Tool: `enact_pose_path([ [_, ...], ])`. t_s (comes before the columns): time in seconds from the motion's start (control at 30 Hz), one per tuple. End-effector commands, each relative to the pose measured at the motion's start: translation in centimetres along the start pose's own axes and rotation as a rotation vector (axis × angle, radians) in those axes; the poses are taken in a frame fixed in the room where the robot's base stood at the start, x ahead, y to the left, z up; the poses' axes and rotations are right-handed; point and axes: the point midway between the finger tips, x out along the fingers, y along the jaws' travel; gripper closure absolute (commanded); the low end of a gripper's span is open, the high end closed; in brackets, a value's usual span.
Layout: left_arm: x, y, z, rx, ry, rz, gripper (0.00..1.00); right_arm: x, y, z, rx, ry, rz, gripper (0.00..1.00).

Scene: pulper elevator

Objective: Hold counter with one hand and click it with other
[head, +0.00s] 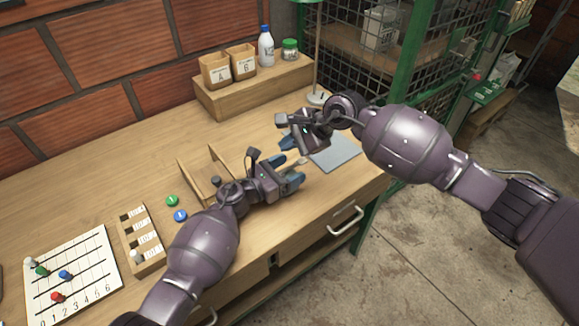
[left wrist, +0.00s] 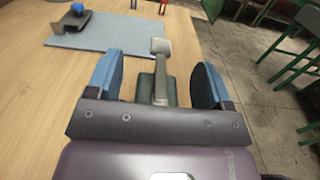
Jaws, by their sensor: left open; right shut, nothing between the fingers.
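My left gripper (head: 290,178) is low over the front right of the table, its blue fingers open and pointing right. In the left wrist view, a small device with a pale square head (left wrist: 160,47) on a grey stem and a dark green base stands between the spread fingers (left wrist: 158,82), with gaps at both sides. It may be the counter; its face and digits do not show. In the head view, its pale top (head: 303,161) shows beyond the left fingers. My right gripper (head: 287,144) is shut and empty, just behind the left one.
A grey mat (head: 338,155) lies at the right; a dark piece with a blue knob (left wrist: 75,15) shows at its edge. An open wooden tray (head: 190,175), green and blue discs, a slotted block (head: 140,240) and a peg board (head: 85,265) lie leftward. A shelf (head: 265,88) stands behind.

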Motion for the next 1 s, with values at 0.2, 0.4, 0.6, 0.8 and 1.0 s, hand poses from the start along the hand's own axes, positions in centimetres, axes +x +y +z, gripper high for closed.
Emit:
enact_pose_path([
  [0.2, -2.4, 0.0, -0.1, 0.002, 0.003, 0.001, 0.26, 0.0, 0.0, 0.0, 0.000, 0.000, 0.000, 1.00],
  [0.4, -6.3, 0.1, -0.2, 0.001, 0.003, 0.002, 0.26, 0.0, 0.0, 0.0, 0.000, 0.000, 0.000, 1.00],
  [0.6, -9.7, 0.0, -0.1, 0.001, 0.002, 0.000, 0.26, 0.0, 0.0, 0.0, 0.000, 0.000, 0.000, 1.00],
  [0.8, -11.6, 0.0, -0.1, 0.000, 0.001, 0.000, 0.26, 0.0, 0.0, 0.0, 0.000, 0.000, 0.000, 1.00],
  [1.0, -11.9, 0.0, 0.0, 0.000, 0.000, 0.000, 0.26, 0.0, 0.0, 0.0, 0.000, 0.000, 0.000, 1.00],
])
